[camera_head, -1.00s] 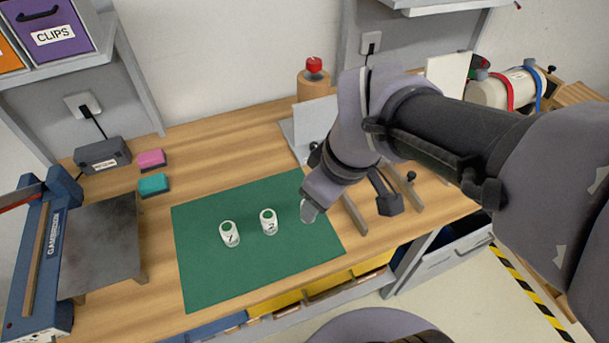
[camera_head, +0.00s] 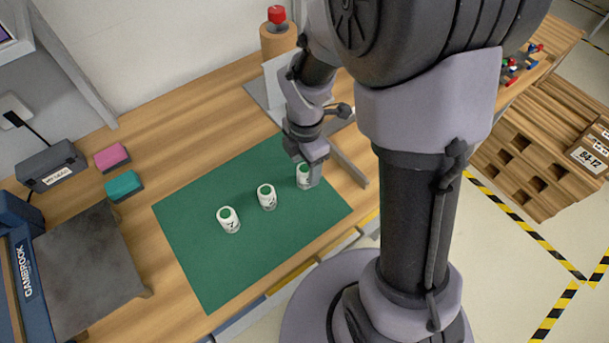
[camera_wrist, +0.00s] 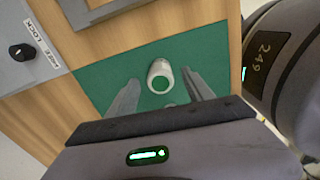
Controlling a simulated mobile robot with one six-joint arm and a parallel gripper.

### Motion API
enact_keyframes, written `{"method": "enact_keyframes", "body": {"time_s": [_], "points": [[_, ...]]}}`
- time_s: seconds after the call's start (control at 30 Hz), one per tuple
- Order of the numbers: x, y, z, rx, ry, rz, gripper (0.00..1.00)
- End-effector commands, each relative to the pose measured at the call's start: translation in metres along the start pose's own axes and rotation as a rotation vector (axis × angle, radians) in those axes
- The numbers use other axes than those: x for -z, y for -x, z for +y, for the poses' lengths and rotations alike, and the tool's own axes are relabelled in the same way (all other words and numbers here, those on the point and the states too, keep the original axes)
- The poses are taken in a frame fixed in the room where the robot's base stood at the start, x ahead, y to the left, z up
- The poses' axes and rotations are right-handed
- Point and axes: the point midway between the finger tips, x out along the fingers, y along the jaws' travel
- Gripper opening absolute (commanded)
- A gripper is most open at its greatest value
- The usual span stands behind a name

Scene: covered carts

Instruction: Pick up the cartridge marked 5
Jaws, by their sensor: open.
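The left one (camera_head: 228,220) has a mark that looks like 7, and the middle one (camera_head: 267,197) looks marked 2. The right one (camera_head: 302,174) is partly hidden by my gripper (camera_head: 310,178), and its mark cannot be read. My gripper is open and points down at this right cartridge. In the wrist view one white cartridge (camera_wrist: 160,74) shows between the two finger tips; I cannot tell whether they touch it. A second pale shape shows nearer the palm, mostly hidden.
A grey metal plate (camera_head: 90,270) is at the left, with pink (camera_head: 112,157) and teal (camera_head: 124,186) blocks behind it. A wooden cylinder with a red knob (camera_head: 278,40) stands at the back. The mat's left part is clear.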

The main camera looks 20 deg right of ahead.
Motion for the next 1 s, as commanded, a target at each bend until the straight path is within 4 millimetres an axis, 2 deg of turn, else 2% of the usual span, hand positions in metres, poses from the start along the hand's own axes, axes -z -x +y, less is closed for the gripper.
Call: {"method": "enact_keyframes", "body": {"time_s": [0.03, 0.17, 0.4, 0.7, 1.0], "points": [[0.001, -0.014, -0.001, 0.003, -0.001, 0.001, 0.6], [0.001, -0.041, -0.002, 0.004, 0.0, 0.001, 0.6], [0.001, -0.041, -0.002, 0.001, -0.001, 0.0, 0.58], [0.001, -0.041, -0.002, 0.001, -0.001, 0.0, 0.0], [0.0, -0.04, -0.001, 0.0, -0.001, 0.0, 0.0]]}}
